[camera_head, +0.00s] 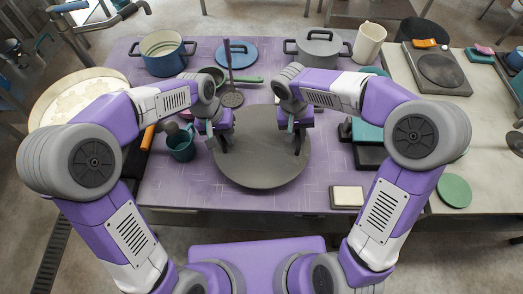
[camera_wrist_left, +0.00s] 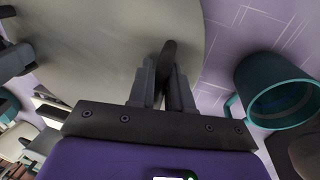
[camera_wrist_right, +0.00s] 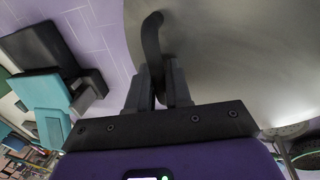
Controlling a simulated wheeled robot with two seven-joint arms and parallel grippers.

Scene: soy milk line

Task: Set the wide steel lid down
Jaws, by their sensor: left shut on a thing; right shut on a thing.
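The wide steel lid (camera_head: 262,165) is a large grey disc over the middle of the purple table (camera_head: 330,180), and it looks about level. My left gripper (camera_head: 222,142) is shut on the dark handle at its left side; the left wrist view shows that handle (camera_wrist_left: 168,60) between the fingers, against the lid (camera_wrist_left: 110,40). My right gripper (camera_head: 299,142) is shut on the opposite handle, which shows in the right wrist view (camera_wrist_right: 152,40) beside the lid (camera_wrist_right: 230,50). I cannot tell whether the lid touches the table.
A teal mug (camera_head: 181,145) stands close to the lid's left. A blue pot (camera_head: 160,68), blue lid (camera_head: 240,57), grey pot (camera_head: 318,52) and cream jug (camera_head: 369,42) stand at the back. A pale block (camera_head: 347,196) lies front right.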

